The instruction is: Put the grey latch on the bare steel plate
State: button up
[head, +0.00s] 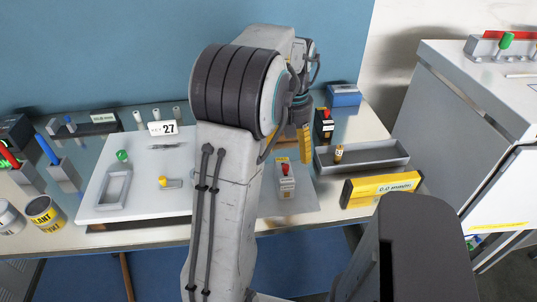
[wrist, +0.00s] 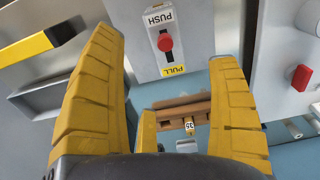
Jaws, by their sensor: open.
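My gripper (head: 304,145) is open and empty, pointing down above the right part of the bench. In the wrist view its two yellow fingers (wrist: 168,50) stand wide apart. In the head view this block (head: 285,187) sits on a grey steel plate (head: 304,205). I cannot tell for sure which piece is the grey latch.
A long grey tray (head: 390,158) and a yellow display box (head: 365,190) lie right of the plate. A brown block (wrist: 190,110) is beyond. A red-knobbed piece (wrist: 301,77) is on the wrist view's right. My arm hides the middle of the bench.

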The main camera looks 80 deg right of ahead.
jog(key=shift+r, duration=0.2)
jog(key=shift+w, duration=0.2)
jog(key=w+a+r+n+t+h, duration=0.1)
jog(key=w+a+r+n, duration=0.15)
jog(key=w+a, duration=0.7)
jog(key=w+a+r+n, duration=0.1)
jog(key=w+a+n, duration=0.4)
jog(key=w, duration=0.7)
jog(key=a+f+n+t, duration=0.1)
jog(key=a+n, duration=0.2)
jog(key=a, duration=0.9)
jog(key=s+a+f+n+t+y, duration=0.1)
jog(key=a+n, duration=0.2)
jog(key=a, duration=1)
jog(key=shift+a+t, duration=0.2)
jog(key=shift+t, duration=0.2)
